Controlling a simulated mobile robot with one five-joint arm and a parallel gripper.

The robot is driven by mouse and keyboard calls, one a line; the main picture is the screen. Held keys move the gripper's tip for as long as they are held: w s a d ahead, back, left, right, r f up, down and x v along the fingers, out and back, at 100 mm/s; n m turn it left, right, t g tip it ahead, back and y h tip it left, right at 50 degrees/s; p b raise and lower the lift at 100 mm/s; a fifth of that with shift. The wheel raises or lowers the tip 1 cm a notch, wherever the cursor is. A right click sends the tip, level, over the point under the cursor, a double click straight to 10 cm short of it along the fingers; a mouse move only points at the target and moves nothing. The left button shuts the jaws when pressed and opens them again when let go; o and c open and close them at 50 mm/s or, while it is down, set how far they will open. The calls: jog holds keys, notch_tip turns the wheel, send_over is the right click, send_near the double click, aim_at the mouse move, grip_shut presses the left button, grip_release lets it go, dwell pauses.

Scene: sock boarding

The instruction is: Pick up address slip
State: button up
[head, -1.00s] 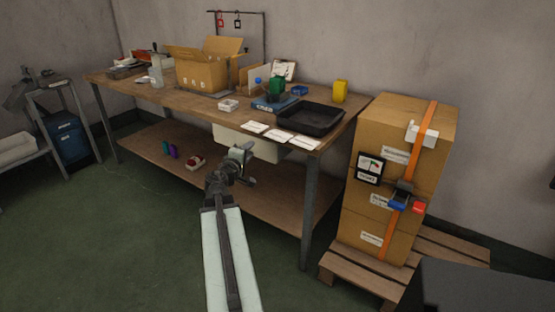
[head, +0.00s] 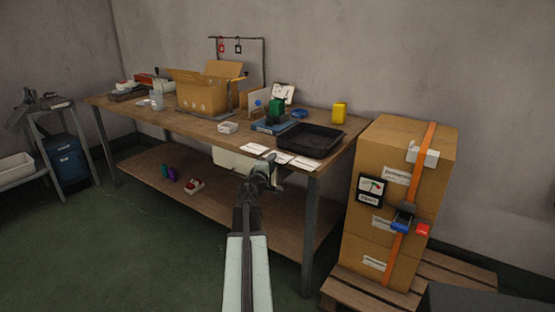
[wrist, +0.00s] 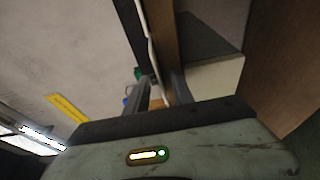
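Three white slips lie in a row on the workbench's front edge in the head view: a left one (head: 255,149), a middle one (head: 281,157) and a right one (head: 304,164). I cannot read which is the address slip. My gripper (head: 264,168) is just in front of and below this edge, apart from the slips as far as I can see. In the wrist view, my gripper (wrist: 160,88) has its two fingers apart, with the bench edge showing beyond and nothing held. The slips cannot be made out in the wrist view.
A black tray (head: 311,140) sits right behind the slips. The wooden workbench (head: 190,126) also bears an open cardboard box (head: 203,96), a white block (head: 228,127) and a yellow item (head: 339,113). Strapped cartons (head: 372,155) stand on a pallet at right.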

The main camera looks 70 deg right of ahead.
jog(key=shift+d, duration=0.15)
grip_shut()
notch_tip(320, 180, up, 28)
jog(key=p, duration=2.7)
jog(key=shift+p, duration=0.4)
